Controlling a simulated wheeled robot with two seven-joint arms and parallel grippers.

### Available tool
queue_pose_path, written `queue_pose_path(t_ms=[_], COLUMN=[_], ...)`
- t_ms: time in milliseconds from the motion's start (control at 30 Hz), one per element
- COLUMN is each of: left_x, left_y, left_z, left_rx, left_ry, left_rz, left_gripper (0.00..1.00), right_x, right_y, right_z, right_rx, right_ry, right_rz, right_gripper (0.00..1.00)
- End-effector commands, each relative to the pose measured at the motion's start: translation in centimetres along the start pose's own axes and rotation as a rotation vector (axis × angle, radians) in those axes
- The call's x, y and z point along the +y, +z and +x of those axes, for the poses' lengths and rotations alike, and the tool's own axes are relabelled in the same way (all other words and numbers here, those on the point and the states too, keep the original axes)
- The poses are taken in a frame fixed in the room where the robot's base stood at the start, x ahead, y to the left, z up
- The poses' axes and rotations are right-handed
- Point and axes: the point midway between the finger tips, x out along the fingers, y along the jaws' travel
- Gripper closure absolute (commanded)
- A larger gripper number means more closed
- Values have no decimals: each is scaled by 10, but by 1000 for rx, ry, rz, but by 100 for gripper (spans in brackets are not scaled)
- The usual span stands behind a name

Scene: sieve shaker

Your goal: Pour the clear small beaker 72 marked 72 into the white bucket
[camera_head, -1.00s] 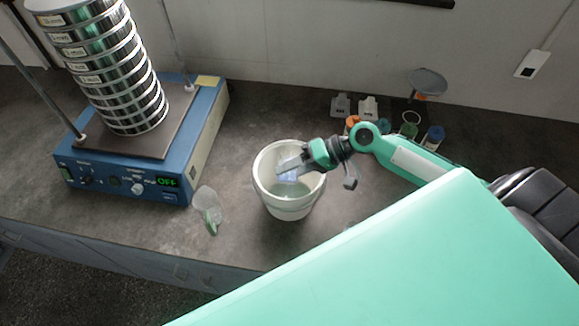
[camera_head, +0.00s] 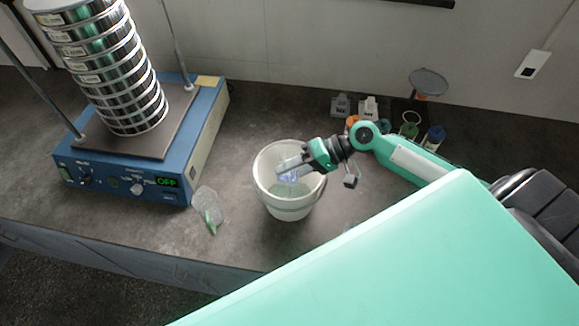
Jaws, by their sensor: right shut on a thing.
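The white bucket (camera_head: 290,205) stands on the dark bench in the middle of the view. My right gripper (camera_head: 292,168) is over the bucket's mouth, its arm coming in from the right. It is shut on the clear small beaker (camera_head: 290,177), which is tilted inside the bucket's rim. The mark on the beaker is too small to read. Pale greenish contents show in the bucket below the beaker. My left gripper is not in view.
A blue sieve shaker (camera_head: 140,175) with a tall sieve stack (camera_head: 110,75) stands at the left. A clear scoop-like container (camera_head: 207,207) lies between it and the bucket.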

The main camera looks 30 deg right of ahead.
Motion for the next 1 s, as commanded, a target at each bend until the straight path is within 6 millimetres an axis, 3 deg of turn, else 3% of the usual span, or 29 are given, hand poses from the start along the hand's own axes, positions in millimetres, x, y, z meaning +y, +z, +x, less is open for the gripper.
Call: queue_pose_path(t_ms=[1000], left_x=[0], left_y=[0], left_z=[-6], left_rx=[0], left_ry=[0], left_rz=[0], left_gripper=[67], right_x=[-3], right_y=[0], right_z=[-1], right_rx=[-24], right_ry=[-24], right_rz=[55], right_gripper=[80])
